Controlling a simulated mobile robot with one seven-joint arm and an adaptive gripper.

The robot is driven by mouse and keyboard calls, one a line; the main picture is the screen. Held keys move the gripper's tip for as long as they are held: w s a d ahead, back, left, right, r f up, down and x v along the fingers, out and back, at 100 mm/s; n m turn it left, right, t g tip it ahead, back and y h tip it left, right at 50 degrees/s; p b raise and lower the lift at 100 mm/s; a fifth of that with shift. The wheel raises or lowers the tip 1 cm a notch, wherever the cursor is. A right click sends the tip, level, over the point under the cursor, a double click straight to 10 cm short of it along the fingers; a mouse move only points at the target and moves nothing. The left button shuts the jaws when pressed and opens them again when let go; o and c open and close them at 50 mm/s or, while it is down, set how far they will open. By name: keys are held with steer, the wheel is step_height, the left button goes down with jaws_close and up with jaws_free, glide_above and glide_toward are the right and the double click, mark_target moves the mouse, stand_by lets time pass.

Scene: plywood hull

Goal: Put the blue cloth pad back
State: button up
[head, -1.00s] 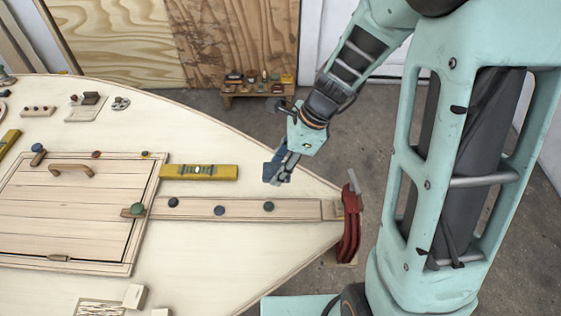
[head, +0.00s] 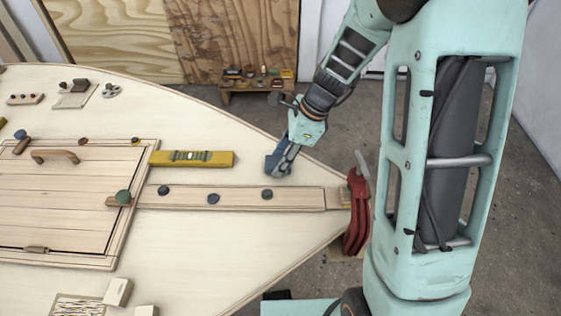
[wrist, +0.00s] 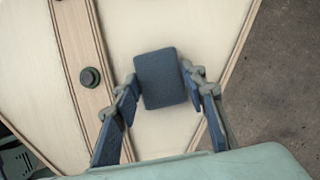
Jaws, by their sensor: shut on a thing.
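The blue cloth pad (wrist: 160,80) is a small dark-blue rounded block. In the wrist view it sits between the two fingertips of my gripper (wrist: 161,84), which is shut on it. In the head view my gripper (head: 279,164) is over the pale deck, near its upper right edge, and the pad (head: 271,164) shows only partly at the fingers. I cannot tell whether the pad touches the deck or hangs just above it.
A wooden strip with dark knobs (head: 240,197) runs below my gripper. A yellow level (head: 192,158) lies to the left. A red clamp (head: 356,215) grips the deck tip. A small bench with items (head: 256,84) stands on the floor behind.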

steer(key=o, duration=1.1)
steer(key=shift+f, duration=0.1)
steer(key=shift+r, duration=0.3)
steer(key=p+v, duration=0.2)
steer(key=v, duration=0.9)
steer(key=shift+d+r, duration=0.15)
steer(key=shift+r, duration=0.25)
